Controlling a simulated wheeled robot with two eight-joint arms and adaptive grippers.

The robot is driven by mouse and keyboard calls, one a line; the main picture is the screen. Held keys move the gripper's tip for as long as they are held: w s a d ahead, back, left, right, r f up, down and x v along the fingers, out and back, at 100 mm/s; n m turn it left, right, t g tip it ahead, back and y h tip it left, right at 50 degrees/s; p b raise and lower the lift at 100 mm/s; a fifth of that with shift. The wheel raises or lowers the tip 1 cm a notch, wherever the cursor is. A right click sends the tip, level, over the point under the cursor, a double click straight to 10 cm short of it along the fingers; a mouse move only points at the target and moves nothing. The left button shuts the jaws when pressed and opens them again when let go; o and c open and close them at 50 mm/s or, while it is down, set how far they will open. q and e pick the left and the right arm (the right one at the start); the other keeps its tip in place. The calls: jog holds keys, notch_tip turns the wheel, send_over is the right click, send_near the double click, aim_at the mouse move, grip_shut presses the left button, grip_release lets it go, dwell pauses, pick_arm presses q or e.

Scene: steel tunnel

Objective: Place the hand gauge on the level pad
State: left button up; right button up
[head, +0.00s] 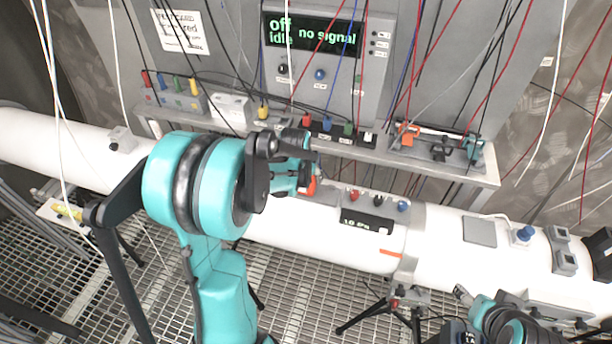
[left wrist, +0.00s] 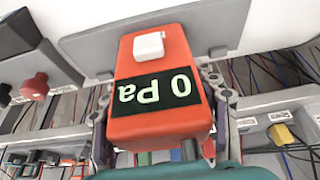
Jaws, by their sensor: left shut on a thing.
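The hand gauge (left wrist: 160,90) is an orange-red block with a white button and a dark display reading "0 Pa", upside down in the left wrist view. My left gripper (left wrist: 158,100) is shut on it, a finger on each side. In the head view the left gripper (head: 298,176) is above the white pipe, and only a bit of the orange gauge (head: 312,187) shows. A flat grey plate (head: 323,196) lies on the pipe beside the gauge; I cannot tell whether they touch. Another flat grey pad (head: 480,231) lies farther right. My right gripper (head: 466,297) is low at the right, its fingers unclear.
A grey panel with a display (head: 313,34) reading "off idle, no signal" stands behind. A shelf (head: 345,153) carries coloured connectors. A plugged box (head: 367,222) marked "10 Pa" sits on the pipe (head: 290,233). Many thin cables hang down in front.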

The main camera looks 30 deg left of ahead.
pick_arm(q)
jog(key=shift+s+d+r, duration=0.1)
jog(key=o, duration=1.5)
